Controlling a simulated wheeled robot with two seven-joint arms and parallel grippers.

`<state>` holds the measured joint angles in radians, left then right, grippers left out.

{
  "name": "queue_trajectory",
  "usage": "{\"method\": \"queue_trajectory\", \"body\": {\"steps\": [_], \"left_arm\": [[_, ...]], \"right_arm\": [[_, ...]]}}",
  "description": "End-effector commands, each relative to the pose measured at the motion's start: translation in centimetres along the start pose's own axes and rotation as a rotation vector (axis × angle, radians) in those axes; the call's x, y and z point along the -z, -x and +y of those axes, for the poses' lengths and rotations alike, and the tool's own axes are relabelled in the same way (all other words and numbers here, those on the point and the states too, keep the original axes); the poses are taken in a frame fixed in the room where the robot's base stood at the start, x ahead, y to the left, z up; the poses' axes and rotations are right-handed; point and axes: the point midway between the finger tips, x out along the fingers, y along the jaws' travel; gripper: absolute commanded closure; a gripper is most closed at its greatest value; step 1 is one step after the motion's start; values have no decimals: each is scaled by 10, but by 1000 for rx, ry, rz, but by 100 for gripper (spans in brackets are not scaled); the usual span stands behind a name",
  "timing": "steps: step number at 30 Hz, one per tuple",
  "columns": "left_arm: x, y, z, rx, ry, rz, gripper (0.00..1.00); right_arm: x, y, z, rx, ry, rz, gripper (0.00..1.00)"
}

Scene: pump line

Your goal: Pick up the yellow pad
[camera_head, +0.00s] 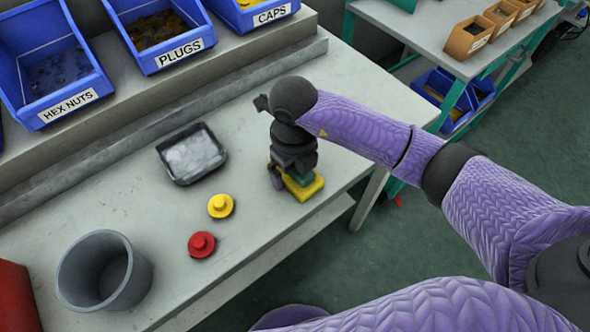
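The gripper's body hides part of the pad, and the other finger is not clear. I cannot tell whether the fingers touch or clasp the pad. My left gripper is not in view.
On the bench (250,245) are a yellow knob (221,206), a red knob (202,244), a dark-rimmed tray (179,178) and a grey bucket (137,275). Blue bins (50,60) line the raised back shelf. Another table (425,25) stands beyond a gap.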

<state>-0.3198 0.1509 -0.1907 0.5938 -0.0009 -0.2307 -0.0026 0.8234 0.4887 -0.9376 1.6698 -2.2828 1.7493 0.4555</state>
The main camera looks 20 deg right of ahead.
Motion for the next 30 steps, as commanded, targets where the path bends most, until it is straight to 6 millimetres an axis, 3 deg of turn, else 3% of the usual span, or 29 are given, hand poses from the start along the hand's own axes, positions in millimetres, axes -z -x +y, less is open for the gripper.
{"method": "queue_trajectory", "body": {"steps": [1,9,17,24,30], "left_arm": [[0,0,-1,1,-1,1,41],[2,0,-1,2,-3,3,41],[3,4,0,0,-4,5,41],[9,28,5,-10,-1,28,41],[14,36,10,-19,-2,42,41]], "right_arm": [[0,0,0,0,0,0,17],[0,0,0,0,0,0,74],[0,8,0,1,0,-2,75],[-1,72,0,2,0,-5,75],[0,100,0,1,-1,-1,75]]}}
